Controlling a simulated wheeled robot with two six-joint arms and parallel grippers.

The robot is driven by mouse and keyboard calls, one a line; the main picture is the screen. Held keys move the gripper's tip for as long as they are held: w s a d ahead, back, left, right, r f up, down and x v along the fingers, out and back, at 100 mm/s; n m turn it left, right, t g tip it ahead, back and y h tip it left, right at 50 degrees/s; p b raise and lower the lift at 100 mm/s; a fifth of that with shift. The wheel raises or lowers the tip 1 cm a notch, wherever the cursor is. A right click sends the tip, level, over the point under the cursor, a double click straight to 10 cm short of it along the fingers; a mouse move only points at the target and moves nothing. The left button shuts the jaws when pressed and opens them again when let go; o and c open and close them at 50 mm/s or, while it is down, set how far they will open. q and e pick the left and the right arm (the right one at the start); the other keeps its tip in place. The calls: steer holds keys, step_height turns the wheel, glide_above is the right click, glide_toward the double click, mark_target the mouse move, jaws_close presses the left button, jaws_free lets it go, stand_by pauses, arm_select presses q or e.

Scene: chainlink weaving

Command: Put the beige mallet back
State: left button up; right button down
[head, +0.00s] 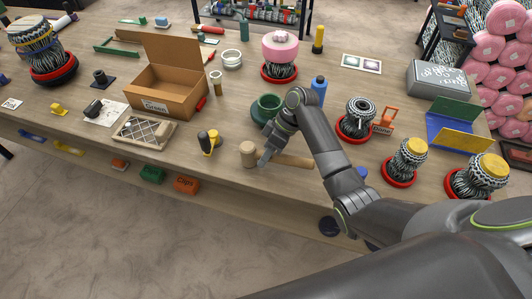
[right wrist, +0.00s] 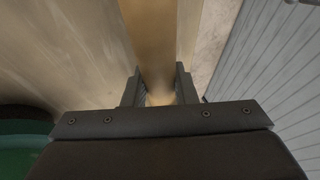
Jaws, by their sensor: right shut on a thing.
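The beige mallet (head: 249,154) lies near the front edge of the table, its head to the left and its handle (head: 298,161) pointing right. My right gripper (head: 266,157) is shut on the handle close to the mallet head. In the right wrist view the beige handle (right wrist: 165,40) runs between the two fingers of my right gripper (right wrist: 160,90). I cannot tell whether the mallet touches the table (head: 230,175) or is slightly above it. My left gripper is not in view.
A dark green pot (head: 267,108) stands just behind the gripper. A yellow-and-black tool (head: 209,142) lies to the left, by a framed tray (head: 146,132) and an open cardboard box (head: 160,92). Woven drums with red bases, one of them here (head: 356,119), stand to the right.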

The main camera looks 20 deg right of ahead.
steer(key=shift+f, duration=0.15)
steer(key=c, duration=1.2)
jaws_free()
steer(key=shift+f, duration=0.1)
steer(key=shift+o, duration=0.2)
steer(key=shift+f+b, duration=0.25)
steer(key=shift+b, duration=0.35)
steer(key=p+v, duration=0.4)
steer(key=v, duration=1.3)
steer(key=shift+w+d, duration=0.25)
steer(key=shift+d, duration=0.15)
